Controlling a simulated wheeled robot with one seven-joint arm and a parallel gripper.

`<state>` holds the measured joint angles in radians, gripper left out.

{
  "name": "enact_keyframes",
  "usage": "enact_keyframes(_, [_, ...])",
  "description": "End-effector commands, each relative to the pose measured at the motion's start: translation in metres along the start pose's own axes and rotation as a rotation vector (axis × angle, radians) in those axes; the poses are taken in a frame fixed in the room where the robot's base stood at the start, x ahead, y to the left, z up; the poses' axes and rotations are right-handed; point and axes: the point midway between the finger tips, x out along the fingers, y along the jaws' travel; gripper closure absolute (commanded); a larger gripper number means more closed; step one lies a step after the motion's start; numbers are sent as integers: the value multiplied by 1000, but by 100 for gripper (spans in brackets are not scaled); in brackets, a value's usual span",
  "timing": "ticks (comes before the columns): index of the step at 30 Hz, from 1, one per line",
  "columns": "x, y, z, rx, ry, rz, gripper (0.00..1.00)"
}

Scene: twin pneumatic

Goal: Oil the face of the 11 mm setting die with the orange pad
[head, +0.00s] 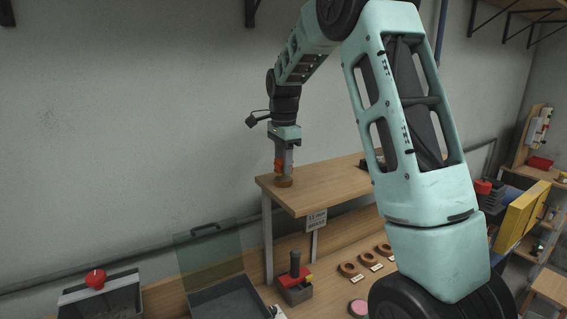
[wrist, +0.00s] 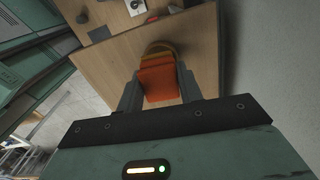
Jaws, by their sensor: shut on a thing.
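My gripper (head: 284,166) is shut on the orange pad, an orange block with a rounded brown-yellow lower part. The orange pad (wrist: 158,82) sits between the two fingers in the wrist view. It is over the left end of the raised wooden shelf (head: 325,182); I cannot tell whether it touches the wood. I cannot tell for sure which thing is the 11 mm setting die.
Several copper-brown rings (head: 349,270) with labels lie on the bench, near a pink disc (head: 358,307). A clear hinged guard (head: 209,250) stands over a grey tray at left. A red button (head: 96,279) is further left. My arm hides part of the shelf.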

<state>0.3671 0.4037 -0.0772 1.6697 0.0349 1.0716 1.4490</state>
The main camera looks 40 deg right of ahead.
Motion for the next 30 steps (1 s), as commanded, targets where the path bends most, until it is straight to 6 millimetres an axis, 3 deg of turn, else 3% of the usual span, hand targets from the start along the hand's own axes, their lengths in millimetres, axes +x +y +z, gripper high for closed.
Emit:
enact_keyframes(18, [-52,0,0,0,0,-3,82])
enact_keyframes(30, [-52,0,0,0,0,-2,82])
